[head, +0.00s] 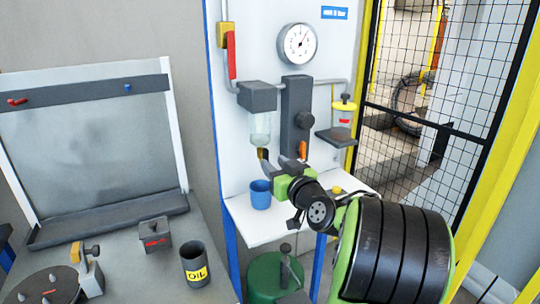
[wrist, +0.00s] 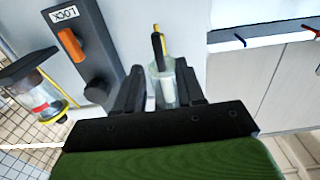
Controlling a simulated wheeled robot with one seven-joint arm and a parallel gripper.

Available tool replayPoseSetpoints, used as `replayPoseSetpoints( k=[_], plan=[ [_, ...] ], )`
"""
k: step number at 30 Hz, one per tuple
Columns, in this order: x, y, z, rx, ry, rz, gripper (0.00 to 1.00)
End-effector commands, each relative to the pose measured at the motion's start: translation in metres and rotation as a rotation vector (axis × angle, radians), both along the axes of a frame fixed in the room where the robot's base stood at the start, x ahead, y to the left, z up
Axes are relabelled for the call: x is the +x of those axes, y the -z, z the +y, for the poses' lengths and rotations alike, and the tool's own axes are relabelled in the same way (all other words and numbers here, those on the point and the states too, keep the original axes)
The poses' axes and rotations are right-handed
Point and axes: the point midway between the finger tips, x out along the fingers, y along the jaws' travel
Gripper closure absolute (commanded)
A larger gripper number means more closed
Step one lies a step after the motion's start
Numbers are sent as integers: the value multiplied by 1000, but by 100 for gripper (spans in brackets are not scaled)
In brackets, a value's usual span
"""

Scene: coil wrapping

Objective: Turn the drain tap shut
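The drain tap (head: 262,154) hangs under the clear bowl (head: 260,128) on the wall panel. It is small and dark, with a yellow part beside it. In the wrist view the drain tap (wrist: 158,44) shows just beyond my fingertips, with its yellow strip along the dark stem. My gripper (head: 281,168) is close to the tap, at its lower right in the head view. In the wrist view my gripper (wrist: 160,72) is open, its two black fingers apart with the clear bowl (wrist: 164,84) seen between them. I cannot tell whether either finger touches anything.
A blue cup (head: 261,195) stands on the white shelf (head: 245,222) below. A dark block with an orange lever (head: 302,149) and a yellow-topped bowl (head: 343,112) are to the right. A pressure gauge (head: 298,43) and red lever (head: 232,55) are above.

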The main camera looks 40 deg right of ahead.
Motion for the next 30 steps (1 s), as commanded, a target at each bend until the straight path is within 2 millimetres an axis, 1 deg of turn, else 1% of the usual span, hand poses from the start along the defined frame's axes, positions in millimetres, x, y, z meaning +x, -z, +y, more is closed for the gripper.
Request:
replayPoseSetpoints(
  k=[1, 3, 6, 9, 14, 15, 22, 23, 30],
  plan=[
    [11, -2, -2, 0, -3, -2, 62],
    [21, -2, -6, 1, -3, -1, 62],
    [31, -1, -9, 1, -1, 0, 62],
    [35, 0, -10, 2, 0, -1, 62],
    [34, 0, -10, 1, 1, 0, 62],
    [34, 0, -10, 1, 1, 0, 63],
    [34, 0, -10, 1, 1, 1, 98],
    [34, 0, -10, 1, 1, 1, 100],
    [34, 0, -10, 5, 1, 0, 100]
  ],
)
